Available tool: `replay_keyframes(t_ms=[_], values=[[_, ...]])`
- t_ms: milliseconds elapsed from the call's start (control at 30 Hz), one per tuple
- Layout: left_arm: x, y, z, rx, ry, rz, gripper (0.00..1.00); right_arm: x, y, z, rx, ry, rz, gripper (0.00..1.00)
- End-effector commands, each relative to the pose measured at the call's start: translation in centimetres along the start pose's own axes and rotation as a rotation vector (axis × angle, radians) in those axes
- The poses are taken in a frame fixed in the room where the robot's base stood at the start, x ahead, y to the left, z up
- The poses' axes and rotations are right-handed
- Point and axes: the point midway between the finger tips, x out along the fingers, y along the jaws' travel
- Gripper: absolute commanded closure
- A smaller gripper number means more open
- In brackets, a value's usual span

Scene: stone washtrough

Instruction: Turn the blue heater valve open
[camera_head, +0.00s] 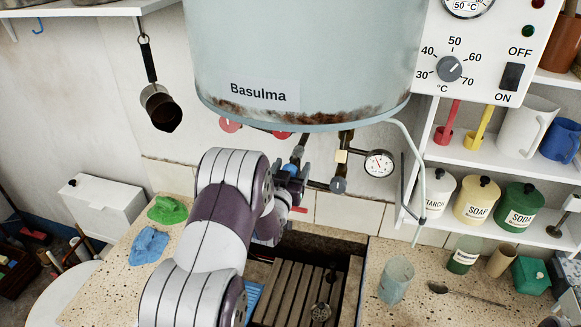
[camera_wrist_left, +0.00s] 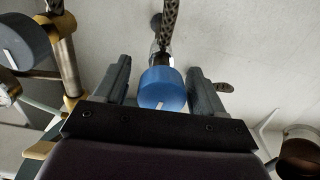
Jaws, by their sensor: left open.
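The blue heater valve (camera_wrist_left: 162,88) shows in the left wrist view as a round blue knob with a white mark, on a pipe fitting by the pale wall. My left gripper (camera_wrist_left: 161,78) is open, with one finger on each side of the knob; small gaps show, and I cannot tell whether either finger touches it. In the head view my left gripper (camera_head: 294,172) is under the heater tank (camera_head: 305,60). A bit of blue shows there, but my arm hides most of the valve. My right gripper is not in view.
Red knobs (camera_head: 230,125) and a pressure gauge (camera_head: 379,163) hang under the tank, close to my gripper. A grey-blue round knob (camera_wrist_left: 25,42) on brass piping is left of the valve in the wrist view. A slatted trough (camera_head: 298,290) lies below.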

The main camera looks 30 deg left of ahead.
Motion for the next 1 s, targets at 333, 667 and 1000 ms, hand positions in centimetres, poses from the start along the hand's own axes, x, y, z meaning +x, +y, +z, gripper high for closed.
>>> replay_keyframes(t_ms=[333, 667, 1000], values=[[0.2, -0.2, 0.2, -0.003, -0.001, -0.002, 0.86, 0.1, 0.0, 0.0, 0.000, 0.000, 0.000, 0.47], [0.2, -0.2, 0.2, -0.148, 0.001, -0.002, 0.86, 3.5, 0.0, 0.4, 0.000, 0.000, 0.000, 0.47], [0.3, -0.3, 0.2, -0.150, -0.003, -0.002, 0.30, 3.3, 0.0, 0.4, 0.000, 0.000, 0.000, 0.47]])
